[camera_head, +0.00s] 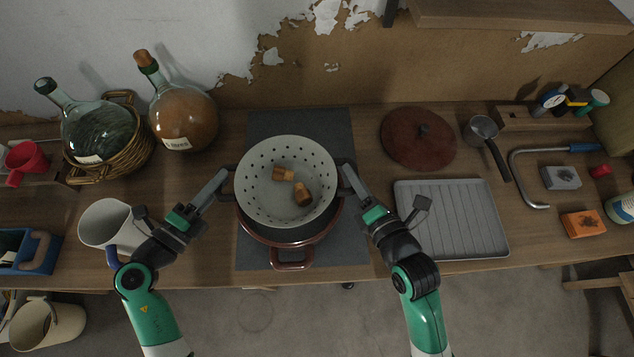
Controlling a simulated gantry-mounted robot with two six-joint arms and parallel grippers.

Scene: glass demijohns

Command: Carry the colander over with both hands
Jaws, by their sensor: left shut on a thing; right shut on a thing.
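A white colander (287,215) with dark holes is in the middle of the head view, with two cork-like brown pieces (292,185) inside it. It is over a reddish-brown pot (291,257); I cannot tell whether it rests on the pot or hangs just above it. My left gripper (224,181) is shut on the colander's left handle. My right gripper (345,172) is shut on its right handle. The colander hides most of the pot.
A dark mat (348,255) lies under the pot. A ribbed grey tray (450,220), a brown lid (418,138) and a small saucepan (481,129) are on the right. Glass demijohns (183,120), a wicker basket (125,157) and a white pitcher (100,222) are on the left.

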